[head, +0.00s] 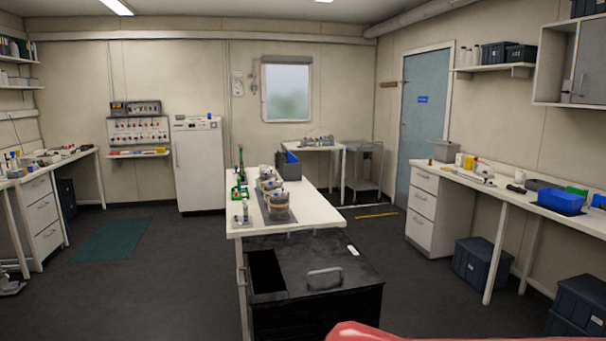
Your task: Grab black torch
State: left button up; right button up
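A small dark elongated object (516,189) lies on the right bench (480,187), left of the blue bin. It may be the black torch, but it is too small to tell. A larger dark item (541,185) lies just beyond it to the right, and its kind is also unclear. Neither of my grippers shows in the head view.
A white island table (315,208) with flasks and a green stand is at the centre, with a black cabinet (345,277) before it. A blue bin (560,202) sits on the right bench. Dark crates (478,262) stand under it. Floor is open on the left.

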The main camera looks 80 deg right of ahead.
aim_at(509, 187)
jog(key=l+z, duration=0.15)
jog(key=z, duration=0.3)
jog(key=k+l+z, duration=0.1)
jog(key=l+z, duration=0.15)
jog(key=z, duration=0.2)
jog(key=l+z, duration=0.2)
jog(key=z, duration=0.25)
jog(key=l+z, duration=0.2)
jog(key=z, duration=0.25)
jog(key=l+z, duration=0.2)
jog(key=z, duration=0.25)
jog(key=i+l+z, duration=0.1)
jog(key=z, duration=0.35)
jog(key=i+l+z, duration=0.75)
jog(key=i+l, duration=0.2)
jog(key=i+l+z, duration=0.2)
jog(key=i+z, duration=0.2)
jog(key=i, duration=0.3)
jog(key=i+l, duration=0.15)
jog(key=i, duration=0.4)
jog(key=i+l, duration=0.1)
jog(key=i, duration=0.5)
